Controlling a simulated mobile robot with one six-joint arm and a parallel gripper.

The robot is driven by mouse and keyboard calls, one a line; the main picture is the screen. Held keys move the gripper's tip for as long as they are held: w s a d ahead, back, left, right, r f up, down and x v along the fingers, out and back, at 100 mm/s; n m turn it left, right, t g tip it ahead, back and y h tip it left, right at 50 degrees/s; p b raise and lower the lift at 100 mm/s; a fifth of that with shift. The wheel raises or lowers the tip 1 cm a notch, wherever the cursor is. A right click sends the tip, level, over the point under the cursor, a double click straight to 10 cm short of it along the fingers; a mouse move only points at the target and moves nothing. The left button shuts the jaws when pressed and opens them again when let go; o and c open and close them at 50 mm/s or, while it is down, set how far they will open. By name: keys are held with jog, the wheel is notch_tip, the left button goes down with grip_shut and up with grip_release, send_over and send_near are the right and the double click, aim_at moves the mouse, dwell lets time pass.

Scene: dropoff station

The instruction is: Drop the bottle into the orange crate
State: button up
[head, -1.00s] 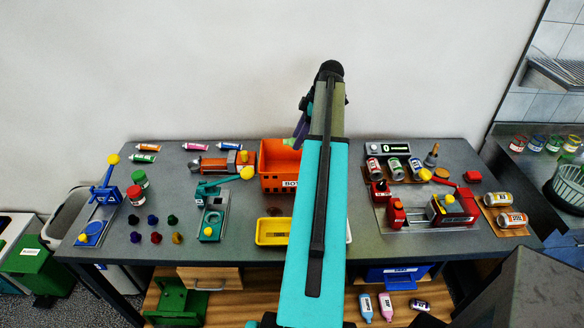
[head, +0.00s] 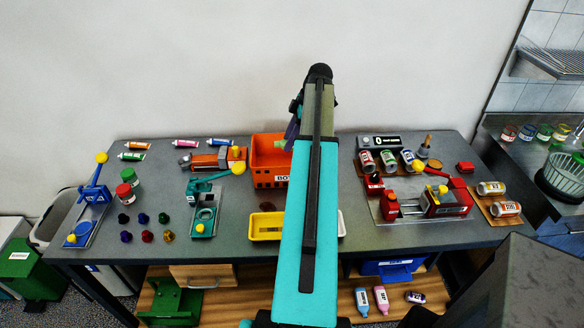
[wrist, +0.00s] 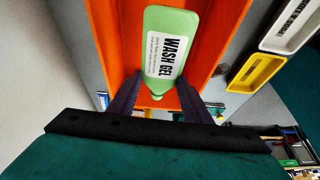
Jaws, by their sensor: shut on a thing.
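A green bottle (wrist: 163,50) with a white "WASH GEL" label is held by its narrow end between the purple fingers of my gripper (wrist: 158,98) in the wrist view. The orange crate (wrist: 112,45) is behind the bottle there, with its walls on both sides. In the head view, the crate (head: 268,181) stands at the back middle of the bench, and my arm hides its right part. My gripper (head: 292,128) is at the crate's back right, and only a small bit of green shows beside it. I cannot tell how far the bottle is above the crate's floor.
A yellow tray (head: 266,237) is in front of the crate, partly behind my arm. An orange and grey device (head: 212,160) and a teal press (head: 203,215) stand left of the crate. A red machine (head: 447,198) and several cans stand right of my arm.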

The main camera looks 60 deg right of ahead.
jog(key=shift+f+b, duration=0.4)
jog(key=shift+f, duration=0.8)
jog(key=o, duration=0.9)
jog(key=shift+c, duration=0.2)
jog(key=shift+s+r, duration=0.1)
jog(key=shift+r, duration=0.05)
jog(key=b+v, duration=0.3)
jog(key=v, duration=1)
jog(key=shift+s+r+b, duration=0.15)
jog(key=shift+r+b, duration=0.05)
jog(key=shift+b, duration=0.1)
jog(key=shift+s+d, duration=0.1)
